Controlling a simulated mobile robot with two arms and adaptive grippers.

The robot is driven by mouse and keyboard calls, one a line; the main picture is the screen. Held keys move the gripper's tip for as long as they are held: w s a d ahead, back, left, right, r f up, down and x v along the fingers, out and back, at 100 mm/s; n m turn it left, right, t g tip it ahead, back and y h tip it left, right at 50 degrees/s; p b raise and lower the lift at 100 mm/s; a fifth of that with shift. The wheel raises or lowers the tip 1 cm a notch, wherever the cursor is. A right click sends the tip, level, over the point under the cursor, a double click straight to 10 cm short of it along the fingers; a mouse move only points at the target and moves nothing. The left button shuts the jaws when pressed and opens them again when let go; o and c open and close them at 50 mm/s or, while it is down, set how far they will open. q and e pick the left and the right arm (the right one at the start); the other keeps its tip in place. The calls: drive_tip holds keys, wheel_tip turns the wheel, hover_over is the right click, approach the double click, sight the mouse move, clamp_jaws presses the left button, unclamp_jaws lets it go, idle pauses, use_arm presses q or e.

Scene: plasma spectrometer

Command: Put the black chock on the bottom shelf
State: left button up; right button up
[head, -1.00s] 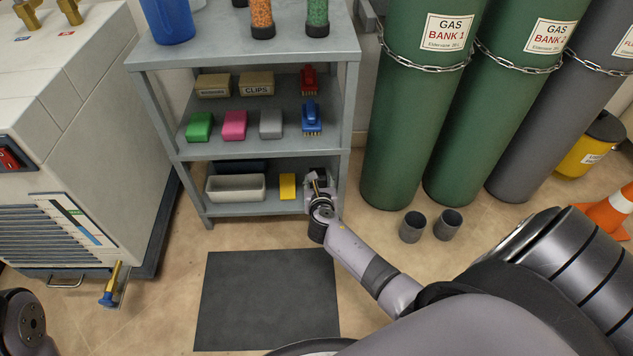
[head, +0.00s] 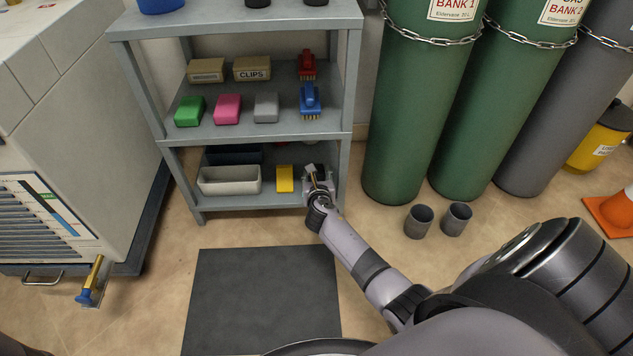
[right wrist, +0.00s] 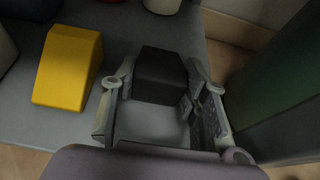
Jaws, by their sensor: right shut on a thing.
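The black chock (right wrist: 160,72) sits between the fingers of my right gripper (right wrist: 157,92) in the right wrist view. The gripper is shut on it. In the head view my right gripper (head: 318,182) reaches into the right end of the bottom shelf (head: 272,201), beside the right front post. The chock is over the shelf board; whether its underside touches the board I cannot tell. In the head view the gripper mostly hides the chock. My left gripper is out of view.
A yellow chock (head: 285,178) stands left of my gripper, with a clear gap; it also shows in the wrist view (right wrist: 67,68). Further left is a pale bin (head: 229,181) with a dark bin (head: 234,153) behind. Green gas cylinders (head: 418,110) stand right of the shelf unit.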

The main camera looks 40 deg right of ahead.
drive_tip(key=shift+w, duration=0.1)
drive_tip(key=shift+f, duration=0.15)
drive_tip(key=shift+f, duration=0.15)
drive_tip(key=o, duration=0.9)
drive_tip(key=shift+o, duration=0.2)
